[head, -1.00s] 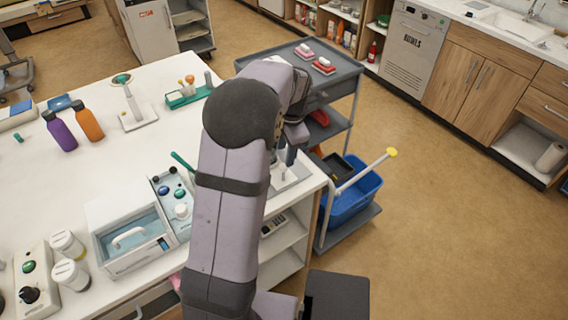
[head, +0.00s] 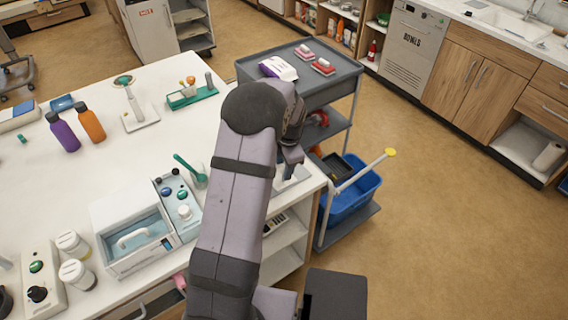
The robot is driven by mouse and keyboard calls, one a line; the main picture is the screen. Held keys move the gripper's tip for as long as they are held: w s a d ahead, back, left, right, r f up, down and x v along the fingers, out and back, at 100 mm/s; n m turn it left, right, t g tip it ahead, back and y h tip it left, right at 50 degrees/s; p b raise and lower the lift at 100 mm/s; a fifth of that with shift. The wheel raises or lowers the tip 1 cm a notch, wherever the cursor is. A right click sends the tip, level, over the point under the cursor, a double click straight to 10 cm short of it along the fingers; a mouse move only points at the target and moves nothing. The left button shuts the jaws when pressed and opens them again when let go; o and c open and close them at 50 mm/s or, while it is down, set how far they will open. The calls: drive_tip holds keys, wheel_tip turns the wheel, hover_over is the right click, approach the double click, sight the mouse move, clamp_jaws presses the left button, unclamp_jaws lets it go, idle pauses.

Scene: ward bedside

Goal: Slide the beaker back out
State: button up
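I cannot make out a beaker for certain. My gripper (head: 287,172) is mostly hidden behind my own arm, low over the table's right edge. A pale tray or plate (head: 299,177) shows partly beside it. Whether the gripper is open or holds anything is hidden.
A water-bath-like box (head: 130,240) and a panel with knobs (head: 178,205) stand left of my arm. Purple (head: 62,132) and orange (head: 90,124) bottles stand farther back. A grey cart (head: 335,75) with a blue bin (head: 362,190) stands close to the table's right side.

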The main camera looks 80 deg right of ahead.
drive_tip(key=shift+c, duration=0.6)
clamp_jaws()
drive_tip(key=w+a+b, duration=0.1)
drive_tip(key=w+a, duration=0.4)
drive_tip(key=w+a+b, duration=0.2)
drive_tip(key=w+a, duration=0.3)
drive_tip(key=shift+w+a, duration=0.15)
drive_tip(key=shift+w, duration=0.1)
drive_tip(key=shift+o, duration=0.6)
unclamp_jaws()
drive_tip(key=shift+w+a, duration=0.1)
drive_tip(key=shift+a, duration=0.05)
wheel_tip(320, 180, up, 7)
drive_tip(key=a+b, duration=0.1)
drive_tip(key=b, duration=0.1)
drive_tip(key=shift+s+r, duration=0.15)
drive_tip(key=shift+s, duration=0.3)
